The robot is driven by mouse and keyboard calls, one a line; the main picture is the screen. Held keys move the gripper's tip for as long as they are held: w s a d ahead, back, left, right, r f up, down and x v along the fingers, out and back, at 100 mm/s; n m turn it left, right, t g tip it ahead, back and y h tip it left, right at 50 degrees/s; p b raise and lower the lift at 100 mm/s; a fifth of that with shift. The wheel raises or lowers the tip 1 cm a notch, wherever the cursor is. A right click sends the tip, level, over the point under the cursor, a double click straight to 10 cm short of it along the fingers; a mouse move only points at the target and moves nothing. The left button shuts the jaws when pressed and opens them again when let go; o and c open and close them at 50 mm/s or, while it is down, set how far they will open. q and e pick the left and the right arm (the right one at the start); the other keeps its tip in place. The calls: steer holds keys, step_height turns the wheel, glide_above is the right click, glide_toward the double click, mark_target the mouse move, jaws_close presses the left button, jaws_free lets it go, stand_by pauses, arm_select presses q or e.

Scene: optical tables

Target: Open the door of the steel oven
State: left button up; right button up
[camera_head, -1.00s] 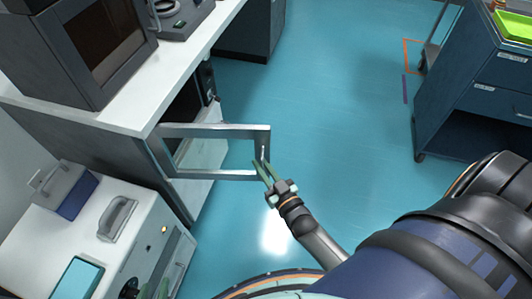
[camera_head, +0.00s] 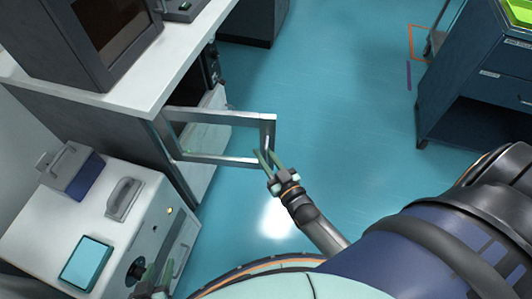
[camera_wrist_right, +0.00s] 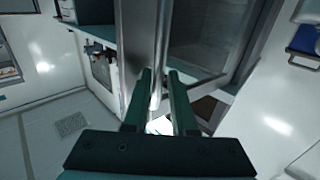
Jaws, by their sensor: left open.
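The steel oven (camera_head: 195,100) sits under the white bench, partly hidden behind its own door. Its metal-framed glass door (camera_head: 215,161) stands swung well out from the oven front, over the floor. The door's upright handle (camera_head: 267,143) is at its free edge and also shows in the right wrist view (camera_wrist_right: 156,88). My right gripper (camera_head: 265,151) is at this handle, its green fingers parted with the bar between them, nearer the left finger in the wrist view. My left gripper (camera_head: 158,275) is low in the head view, open and partly cut off, beside the white instrument's front.
A white instrument (camera_head: 75,215) with knobs stands at lower left, near my left gripper. A dark box-shaped device (camera_head: 85,45) stands on the white bench (camera_head: 165,70). A dark drawer cart (camera_head: 480,100) is at right. The blue floor (camera_head: 335,110) between is clear.

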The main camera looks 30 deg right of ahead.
steer(key=shift+o, duration=1.4)
steer(key=shift+d, duration=0.15)
steer(key=shift+s, duration=0.1)
steer(key=s, duration=1.2)
steer(key=shift+s+d, duration=0.15)
steer(key=shift+s, duration=0.05)
steer(key=shift+p, duration=0.3)
steer(key=s+a+r+n+g+y+p, duration=0.1)
steer(key=s+a+r+g+y+p, duration=0.1)
steer(key=a+g+p, duration=0.3)
steer(key=s+r+g+p, duration=0.1)
steer(key=g+p, duration=0.2)
steer(key=g, duration=0.1)
steer(key=shift+a+r+n, duration=0.15)
steer(key=shift+n, duration=0.15)
